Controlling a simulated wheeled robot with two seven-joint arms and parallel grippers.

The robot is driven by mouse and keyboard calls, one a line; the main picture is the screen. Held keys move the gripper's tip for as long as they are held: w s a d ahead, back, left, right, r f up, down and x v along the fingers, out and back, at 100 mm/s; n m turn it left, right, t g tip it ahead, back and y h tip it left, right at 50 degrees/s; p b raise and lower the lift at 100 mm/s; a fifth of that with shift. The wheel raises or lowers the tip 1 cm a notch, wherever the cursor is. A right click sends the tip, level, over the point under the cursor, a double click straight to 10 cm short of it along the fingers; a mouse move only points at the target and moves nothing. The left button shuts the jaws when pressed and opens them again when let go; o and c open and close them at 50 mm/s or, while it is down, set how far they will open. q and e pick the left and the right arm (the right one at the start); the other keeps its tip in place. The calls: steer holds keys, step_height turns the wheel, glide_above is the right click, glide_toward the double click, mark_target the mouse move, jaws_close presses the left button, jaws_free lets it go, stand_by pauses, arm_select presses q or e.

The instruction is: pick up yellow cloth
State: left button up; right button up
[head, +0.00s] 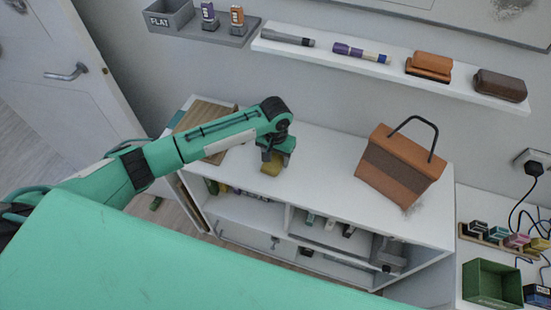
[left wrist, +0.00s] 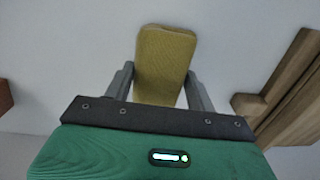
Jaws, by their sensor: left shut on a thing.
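The yellow cloth (head: 271,168) is a small folded, block-like piece at the top of the white shelf desk (head: 320,180). In the left wrist view the cloth (left wrist: 165,65) lies between the two grey fingers. My left gripper (head: 274,160) points down over the desk top and is shut on the cloth. The left wrist view shows the gripper (left wrist: 160,88) with a finger at each side of the cloth. I cannot tell whether the cloth touches the desk top. My right gripper is not in view.
A brown bag-like box with a black handle (head: 400,165) stands right of the gripper on the desk top. A wooden board (head: 205,115) lies at the left end. A wall shelf (head: 390,68) holds markers and erasers. The desk top between gripper and brown box is clear.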

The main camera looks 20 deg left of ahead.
mark_target(276, 157)
arm_select(q)
step_height(276, 157, up, 19)
steer(key=b, duration=0.2)
